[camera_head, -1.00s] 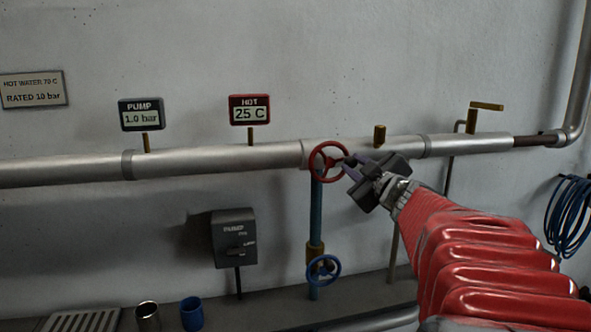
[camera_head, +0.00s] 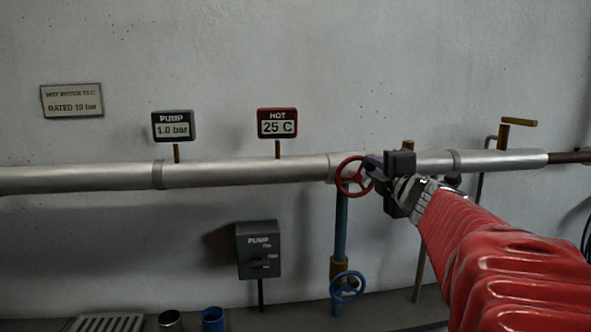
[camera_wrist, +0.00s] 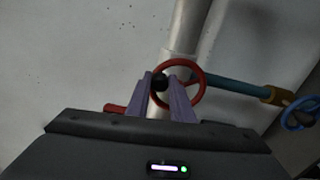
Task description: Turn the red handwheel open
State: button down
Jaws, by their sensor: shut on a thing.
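The red handwheel (camera_head: 342,181) sits on the grey pipe in the head view, above a blue vertical pipe. My gripper (camera_head: 370,170) reaches it from the right, with its fingers at the wheel's right side. In the wrist view the two purple fingers of my gripper (camera_wrist: 163,90) are shut on the handwheel (camera_wrist: 203,85), at its left part. A dark round knob lies between the fingertips there. The fingers hide part of the rim.
A blue handwheel (camera_head: 347,287) is below on the blue pipe (camera_head: 341,230). The HOT gauge (camera_head: 277,123) reads 25 C and the PUMP gauge (camera_head: 173,126) 1.0 bar. A yellow-handled valve (camera_head: 517,122) is at right.

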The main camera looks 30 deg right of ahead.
aim_at(349, 166)
jog(key=n, duration=0.1)
jog(key=a+n, duration=0.1)
jog(key=n, duration=0.1)
jog(key=shift+w+a+n, duration=0.25)
jog(key=shift+n, duration=0.15)
jog(key=n, duration=0.1)
jog(key=a+n, duration=0.1)
jog(key=n, duration=0.1)
jog(key=shift+w+a, duration=0.15)
jog(key=shift+w, duration=0.05)
jog(key=n, duration=0.1)
jog(key=a+n, duration=0.1)
jog(key=n, duration=0.2)
jog(key=shift+w+a+f+n, duration=0.15)
jog(key=shift+w+f+n, duration=0.05)
jog(key=shift+f+n, duration=0.15)
jog(key=shift+a+f+n, duration=0.15)
jog(key=shift+n, duration=0.45)
jog(key=shift+a+f+n, duration=0.15)
jog(key=shift+n, duration=0.4)
jog(key=shift+w+f, duration=0.1)
jog(key=c, duration=1.6)
grip_release()
jog(key=shift+r, duration=0.2)
jog(key=shift+o, duration=0.2)
jog(key=shift+a, duration=0.1)
